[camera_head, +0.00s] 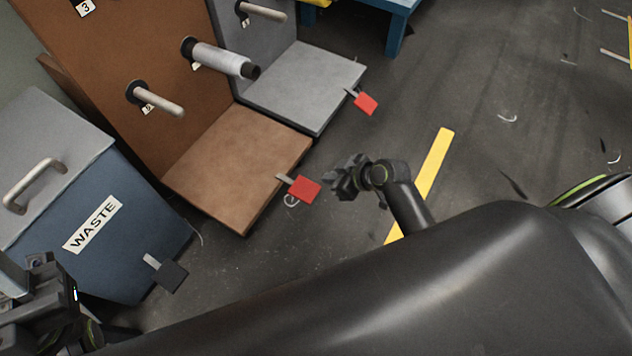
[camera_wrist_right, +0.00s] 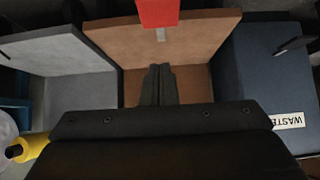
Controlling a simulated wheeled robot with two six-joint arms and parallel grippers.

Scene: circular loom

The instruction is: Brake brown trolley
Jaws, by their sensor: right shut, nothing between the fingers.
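The brown trolley (camera_head: 240,155) stands left of centre in the head view, with pegs on its upright panel and a flat base. Its red brake pedal (camera_head: 304,189) sticks out from the base's front edge on a short metal arm. In the right wrist view the red pedal (camera_wrist_right: 157,12) is at the top, in front of the brown base (camera_wrist_right: 190,38). My right gripper (camera_head: 340,178) is shut and empty, just right of the pedal and apparently apart from it. Its closed fingers (camera_wrist_right: 158,85) point toward the trolley. My left gripper (camera_head: 38,300) is partly visible at the lower left; its jaws are unclear.
A grey trolley (camera_head: 305,85) with its own red pedal (camera_head: 366,103) stands behind the brown one. A blue WASTE bin (camera_head: 120,240) with a dark pedal (camera_head: 171,276) stands at left. A white spool (camera_head: 222,60) sits on a brown-trolley peg. Floor at right is mostly open.

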